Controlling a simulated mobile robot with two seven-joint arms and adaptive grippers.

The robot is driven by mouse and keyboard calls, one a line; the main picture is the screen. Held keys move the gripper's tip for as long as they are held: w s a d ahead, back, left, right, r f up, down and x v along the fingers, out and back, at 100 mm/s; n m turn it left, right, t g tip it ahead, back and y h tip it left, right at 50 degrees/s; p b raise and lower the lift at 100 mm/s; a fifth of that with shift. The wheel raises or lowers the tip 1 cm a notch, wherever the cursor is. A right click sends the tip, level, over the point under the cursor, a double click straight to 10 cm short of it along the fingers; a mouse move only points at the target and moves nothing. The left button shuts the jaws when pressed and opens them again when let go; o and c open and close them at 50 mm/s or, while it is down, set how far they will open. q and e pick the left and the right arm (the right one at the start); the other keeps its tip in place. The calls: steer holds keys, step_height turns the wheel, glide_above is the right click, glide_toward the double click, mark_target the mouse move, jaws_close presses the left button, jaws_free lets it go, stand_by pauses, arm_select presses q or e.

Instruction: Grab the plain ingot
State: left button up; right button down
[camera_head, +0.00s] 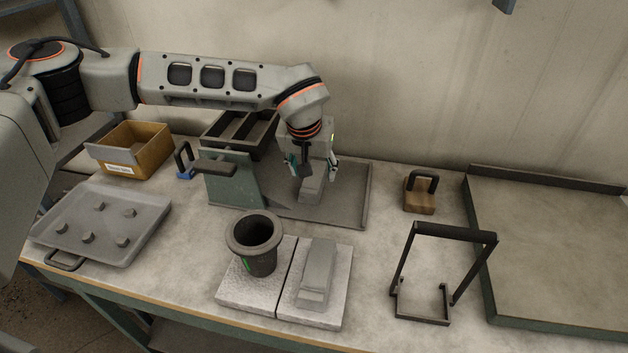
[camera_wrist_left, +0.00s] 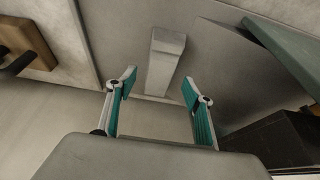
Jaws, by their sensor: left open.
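A plain grey ingot (camera_head: 311,188) lies on the flat dark grey tray (camera_head: 350,212) near the wall; its upper part is partly hidden by the gripper. My left gripper (camera_head: 310,170) points down above it, open and empty. In the left wrist view the ingot (camera_wrist_left: 165,62) lies beyond and between the two open fingertips (camera_wrist_left: 159,86), apart from them. A second grey ingot-like block (camera_head: 317,270) lies on a pale slab at the front; I cannot tell its markings. My right gripper is not in view.
A green upright plate (camera_head: 232,180) stands just left of the gripper, by a dark divided bin (camera_head: 240,130). A dark crucible (camera_head: 255,245) stands in front. A wooden block with handle (camera_head: 420,196) and a black frame (camera_head: 440,235) stand right. Bare table lies between.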

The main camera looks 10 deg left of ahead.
arm_select(q)
steer(key=shift+x, duration=1.2)
jaws_close()
steer(key=shift+w+r, duration=0.1)
steer(key=shift+r, duration=0.15)
